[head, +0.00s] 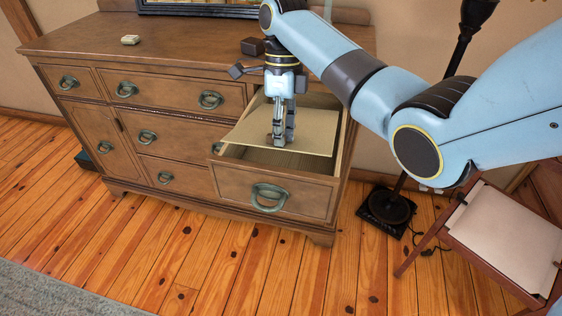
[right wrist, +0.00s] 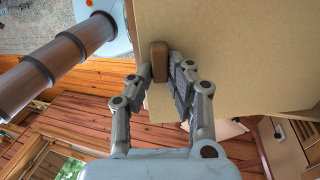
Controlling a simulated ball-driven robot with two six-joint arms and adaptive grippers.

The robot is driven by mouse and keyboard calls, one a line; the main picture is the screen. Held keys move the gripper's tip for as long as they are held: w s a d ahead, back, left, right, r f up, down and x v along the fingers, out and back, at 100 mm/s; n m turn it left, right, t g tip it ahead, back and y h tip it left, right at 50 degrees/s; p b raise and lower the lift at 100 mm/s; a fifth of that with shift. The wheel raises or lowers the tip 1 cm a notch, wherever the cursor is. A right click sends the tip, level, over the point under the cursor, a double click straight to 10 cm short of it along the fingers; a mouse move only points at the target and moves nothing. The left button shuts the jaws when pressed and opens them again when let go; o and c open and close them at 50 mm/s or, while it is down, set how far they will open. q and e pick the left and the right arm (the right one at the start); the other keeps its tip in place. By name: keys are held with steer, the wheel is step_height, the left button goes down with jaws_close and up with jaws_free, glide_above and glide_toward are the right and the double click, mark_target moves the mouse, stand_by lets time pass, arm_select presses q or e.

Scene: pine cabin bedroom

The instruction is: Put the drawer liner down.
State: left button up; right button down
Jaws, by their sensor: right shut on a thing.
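The drawer liner (head: 312,128) is a thin, flat tan panel. It lies over the opening of the pulled-out drawer (head: 236,180), and its left corner reaches the drawer's left side. I cannot tell whether it rests on the drawer or hangs just above it. My right gripper (head: 281,138) points down and is shut on the liner. In the right wrist view, my fingers (right wrist: 168,88) close on a small brown block (right wrist: 159,60) against the liner's tan face (right wrist: 240,55). Part of the drawer's inside shows below the liner's front edge. My left gripper is out of view.
The wooden dresser (head: 90,40) carries a small pale block (head: 130,39), a dark brown box (head: 252,46) and a framed item (head: 190,8). A black floor lamp (head: 390,207) and a chair with a pale seat (head: 505,232) stand at right. The floor in front is clear.

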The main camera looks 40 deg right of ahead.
step_height(320, 180, down, 9)
steer(key=b, duration=0.1)
stand_by(0.3)
steer(key=shift+f, duration=0.1)
steer(key=c, duration=1.6)
jaws_free()
steer(key=shift+o, duration=0.2)
steer(key=v, duration=1.2)
steer(key=shift+p, duration=0.35)
